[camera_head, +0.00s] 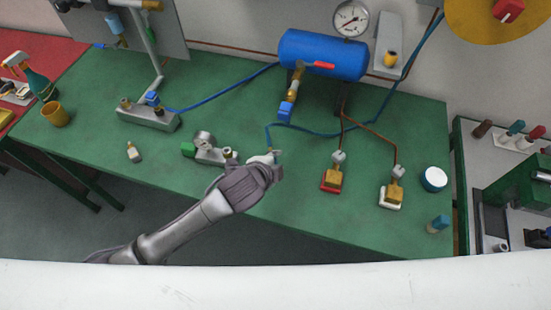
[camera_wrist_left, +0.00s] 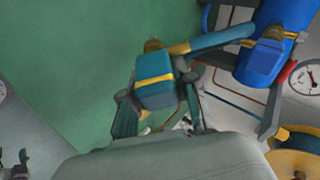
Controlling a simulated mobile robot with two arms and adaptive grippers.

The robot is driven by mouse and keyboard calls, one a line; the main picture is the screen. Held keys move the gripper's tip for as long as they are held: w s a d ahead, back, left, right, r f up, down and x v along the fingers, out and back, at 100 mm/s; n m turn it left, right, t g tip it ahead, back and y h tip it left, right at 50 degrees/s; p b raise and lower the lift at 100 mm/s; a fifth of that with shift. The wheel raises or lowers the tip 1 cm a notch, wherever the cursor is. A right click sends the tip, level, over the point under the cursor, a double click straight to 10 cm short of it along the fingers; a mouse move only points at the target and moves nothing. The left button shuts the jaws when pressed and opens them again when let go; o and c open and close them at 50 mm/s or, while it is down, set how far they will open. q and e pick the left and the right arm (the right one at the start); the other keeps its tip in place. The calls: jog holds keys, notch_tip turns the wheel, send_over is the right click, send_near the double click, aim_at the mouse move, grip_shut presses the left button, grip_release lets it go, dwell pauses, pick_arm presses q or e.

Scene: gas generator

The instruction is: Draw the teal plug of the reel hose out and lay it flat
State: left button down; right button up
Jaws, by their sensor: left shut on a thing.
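My left gripper (camera_head: 268,162) is over the green bench, just right of a grey gauge fitting (camera_head: 208,153) with a green end. In the left wrist view, my left gripper (camera_wrist_left: 158,108) is shut on the teal plug (camera_wrist_left: 155,82), a blocky piece with a yellow band, between its two fingers. The blue-teal reel hose (camera_head: 267,136) runs from the gripper up and then right across the bench. The hose also shows in the left wrist view (camera_wrist_left: 222,38). In the head view the fingers mostly hide the plug. My right gripper is not in view.
A blue tank (camera_head: 322,55) with a red-handled valve stands behind. Two brass blocks (camera_head: 332,180) (camera_head: 391,195) with brown lines sit to the right.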

pick_arm(q)
jog(key=shift+r+p, duration=0.15)
jog(key=shift+p, duration=0.25)
notch_tip(320, 180, down, 7)
jog(key=b, duration=0.4)
jog(key=shift+s+r, duration=0.1)
jog(key=shift+f+b, duration=0.65)
jog(key=shift+f, duration=0.85)
jog(key=c, duration=0.8)
grip_release()
jog(key=v, duration=1.2)
